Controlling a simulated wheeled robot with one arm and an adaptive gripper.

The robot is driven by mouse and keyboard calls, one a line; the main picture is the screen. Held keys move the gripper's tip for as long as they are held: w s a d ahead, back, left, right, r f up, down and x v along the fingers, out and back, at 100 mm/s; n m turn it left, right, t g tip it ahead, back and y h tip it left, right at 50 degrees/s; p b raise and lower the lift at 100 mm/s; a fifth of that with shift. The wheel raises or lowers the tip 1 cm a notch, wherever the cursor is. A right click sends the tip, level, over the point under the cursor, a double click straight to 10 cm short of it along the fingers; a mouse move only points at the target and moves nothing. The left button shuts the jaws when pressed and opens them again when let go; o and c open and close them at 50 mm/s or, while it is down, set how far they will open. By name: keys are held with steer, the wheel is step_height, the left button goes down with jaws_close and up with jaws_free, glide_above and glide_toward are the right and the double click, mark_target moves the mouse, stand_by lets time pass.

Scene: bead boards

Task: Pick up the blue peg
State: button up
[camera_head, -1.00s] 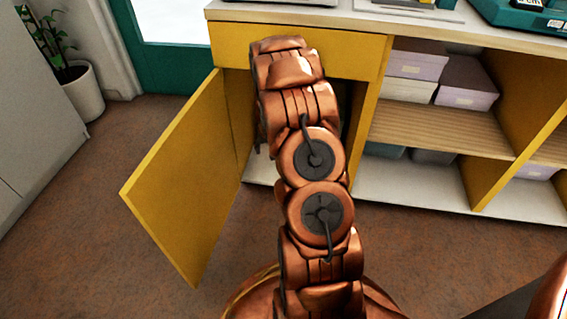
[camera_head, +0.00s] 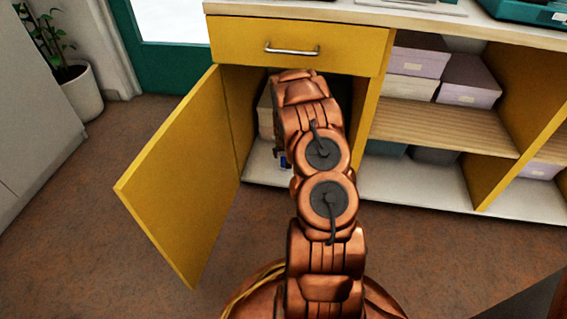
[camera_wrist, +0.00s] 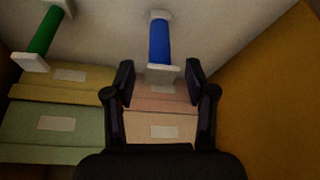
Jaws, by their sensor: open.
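The blue peg (camera_wrist: 159,42) shows in the wrist view as a blue cylinder with a white end piece at each end. It is just beyond my open gripper (camera_wrist: 160,78), lined up with the gap between the two dark fingers, and nothing is between the fingertips that I can tell is gripped. In the head view a small bit of blue (camera_head: 283,162) shows inside the open cabinet, left of my arm. My gripper is hidden there behind my arm.
A green peg (camera_wrist: 43,32) with white ends is at the upper left of the wrist view. Several labelled boxes (camera_wrist: 55,124) lie below the pegs. A yellow cabinet wall (camera_wrist: 270,95) is close on the right. The yellow door (camera_head: 180,180) stands open.

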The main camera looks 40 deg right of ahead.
mark_target(284, 160)
steer(key=shift+b+x, duration=0.95)
steer(key=shift+x, duration=0.95)
steer(key=shift+d, duration=0.1)
jaws_close()
steer(key=shift+r, duration=0.1)
